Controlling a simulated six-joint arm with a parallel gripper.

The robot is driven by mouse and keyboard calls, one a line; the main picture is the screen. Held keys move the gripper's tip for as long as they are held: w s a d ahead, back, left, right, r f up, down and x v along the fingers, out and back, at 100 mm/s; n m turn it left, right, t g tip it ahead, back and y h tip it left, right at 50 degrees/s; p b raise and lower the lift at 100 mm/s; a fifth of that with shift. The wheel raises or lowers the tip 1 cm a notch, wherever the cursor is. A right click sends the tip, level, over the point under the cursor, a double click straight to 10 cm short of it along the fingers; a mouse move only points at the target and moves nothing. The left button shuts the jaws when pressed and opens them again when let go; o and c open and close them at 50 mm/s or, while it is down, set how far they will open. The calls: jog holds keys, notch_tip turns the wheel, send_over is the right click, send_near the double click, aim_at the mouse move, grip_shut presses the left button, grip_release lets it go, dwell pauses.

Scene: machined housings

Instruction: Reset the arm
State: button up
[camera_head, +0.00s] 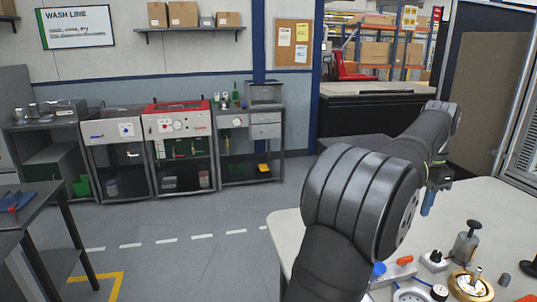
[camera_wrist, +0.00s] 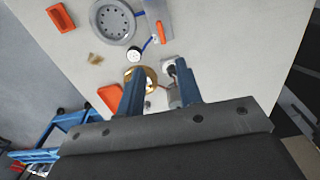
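My gripper (camera_wrist: 158,82) shows in the wrist view with its two blue fingers spread apart and nothing held between them. In the head view a blue finger of my gripper (camera_head: 428,203) hangs above the white table (camera_head: 286,222), partly hidden by my arm. Past the fingertips a brass round part (camera_wrist: 150,75) lies on the table; it also shows in the head view (camera_head: 465,291). A grey round housing (camera_wrist: 116,22) lies farther up in the wrist view.
The table holds a grey pump bottle (camera_head: 466,243), a white block with a black knob (camera_head: 434,261), orange pieces (camera_wrist: 110,97) and a blue cap (camera_head: 378,270). A blue frame (camera_wrist: 60,135) stands beyond the table edge. The floor at left is open, with benches behind.

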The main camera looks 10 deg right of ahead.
aim_at(403, 259)
notch_tip(403, 259, down, 18)
jog(key=shift+r, duration=0.25)
dwell(0.3)
